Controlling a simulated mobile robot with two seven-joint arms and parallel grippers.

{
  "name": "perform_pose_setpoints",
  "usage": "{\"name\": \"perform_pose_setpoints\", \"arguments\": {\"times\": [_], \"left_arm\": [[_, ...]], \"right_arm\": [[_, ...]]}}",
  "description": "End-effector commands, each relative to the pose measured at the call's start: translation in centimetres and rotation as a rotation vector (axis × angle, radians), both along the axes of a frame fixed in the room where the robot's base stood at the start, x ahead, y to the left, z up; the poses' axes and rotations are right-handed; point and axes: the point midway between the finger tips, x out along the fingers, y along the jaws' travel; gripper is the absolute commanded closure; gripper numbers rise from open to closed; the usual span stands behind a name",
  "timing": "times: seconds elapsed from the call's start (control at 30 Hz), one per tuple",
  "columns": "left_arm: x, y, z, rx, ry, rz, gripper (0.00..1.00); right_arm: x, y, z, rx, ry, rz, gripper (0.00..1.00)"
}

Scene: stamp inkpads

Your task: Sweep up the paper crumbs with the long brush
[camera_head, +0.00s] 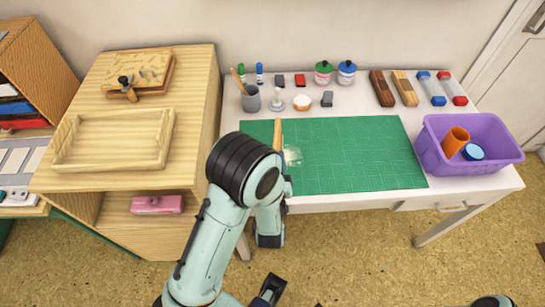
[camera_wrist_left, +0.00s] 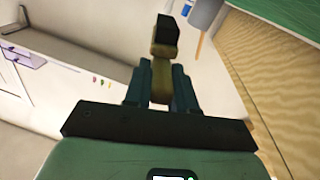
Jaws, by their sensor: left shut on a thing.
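Pale paper crumbs (camera_head: 292,156) lie in a small patch on the green cutting mat (camera_head: 360,155), left of its middle. The long brush's wooden handle (camera_head: 277,132) stands out past my left arm over the mat's left part. My left gripper is hidden behind its own arm in the head view. In the left wrist view my left gripper (camera_wrist_left: 160,92) is shut on the brush (camera_wrist_left: 160,74), which has a tan wooden body and a dark block at the end. A dark part at the bottom of the head view may be my right gripper (camera_head: 270,288); its jaws are unclear.
A purple bin (camera_head: 430,160) with an orange cup stands at the mat's right. A grey pot (camera_head: 251,100), stamps, ink jars (camera_head: 346,72) and bottles line the back. A wooden tray (camera_head: 68,145) sits on the left cabinet. The mat's middle and right are clear.

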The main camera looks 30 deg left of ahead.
Motion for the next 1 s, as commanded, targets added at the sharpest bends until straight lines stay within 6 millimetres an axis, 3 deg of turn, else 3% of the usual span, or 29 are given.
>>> {"name": "perform_pose_setpoints", "arguments": {"times": [0.03,0.3,1.0], "left_arm": [[-1.1,2.0,-2.1,0.138,0.147,0.063,1.0],[0.8,-0.1,-1.4,0.131,0.121,0.057,1.0],[3.5,-3.8,-0.7,0.124,0.106,0.051,1.0]], "right_arm": [[0.0,0.0,-0.2,0.0,0.001,-0.001,0.39],[-0.1,0.0,-0.3,0.0,0.001,0.0,0.39],[-0.1,0.0,-0.3,-0.001,0.002,0.0,0.39]]}}
